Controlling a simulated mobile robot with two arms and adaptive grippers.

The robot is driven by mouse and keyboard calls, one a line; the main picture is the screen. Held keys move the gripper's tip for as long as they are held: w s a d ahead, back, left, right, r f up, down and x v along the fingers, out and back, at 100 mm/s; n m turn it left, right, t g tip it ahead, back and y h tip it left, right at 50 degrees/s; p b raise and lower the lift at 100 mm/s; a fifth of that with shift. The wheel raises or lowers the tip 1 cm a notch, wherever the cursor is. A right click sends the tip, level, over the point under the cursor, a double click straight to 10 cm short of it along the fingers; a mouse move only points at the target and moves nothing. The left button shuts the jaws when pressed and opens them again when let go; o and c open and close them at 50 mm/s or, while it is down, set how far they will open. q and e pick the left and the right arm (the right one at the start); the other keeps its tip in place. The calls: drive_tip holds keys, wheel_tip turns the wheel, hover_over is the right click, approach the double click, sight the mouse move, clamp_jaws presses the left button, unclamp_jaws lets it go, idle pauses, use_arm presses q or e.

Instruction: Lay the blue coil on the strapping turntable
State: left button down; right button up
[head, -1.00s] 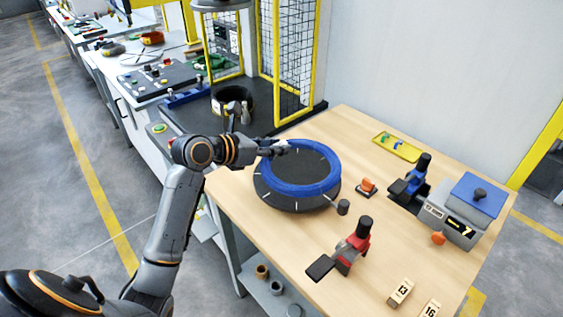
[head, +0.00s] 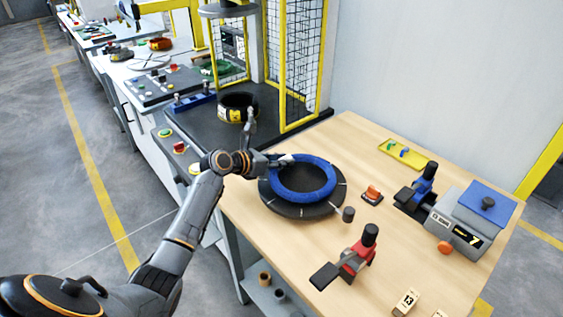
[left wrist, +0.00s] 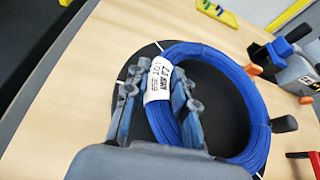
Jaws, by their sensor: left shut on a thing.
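The blue coil (head: 303,196) is a ring with a white label, and it lies flat at or just above the dark round strapping turntable (head: 300,212). I cannot tell whether it fully touches. It looks off-centre, toward the turntable's back in the head view. My left gripper (head: 284,161) is shut on the coil's back-left rim. In the left wrist view, the fingers (left wrist: 157,105) straddle the blue coil (left wrist: 257,100) beside its label. The dark turntable (left wrist: 118,125) shows around and inside the ring. My right gripper is out of view.
On the wooden table, a small dark knob (head: 348,214) stands close to the turntable. A red-handled tool (head: 350,262), an orange item (head: 372,195), a blue-handled tool (head: 420,190), a grey device (head: 462,220) and a yellow tray (head: 401,153) are to the right. A yellow-framed mesh fence (head: 296,60) rises behind.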

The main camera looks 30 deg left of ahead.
use_arm(q)
drive_tip(key=shift+w+f, duration=0.1)
drive_tip(key=shift+f, duration=0.15)
drive_tip(key=c, duration=1.1)
unclamp_jaws()
drive_tip(key=shift+f, duration=0.15)
drive_tip(key=v, duration=1.2)
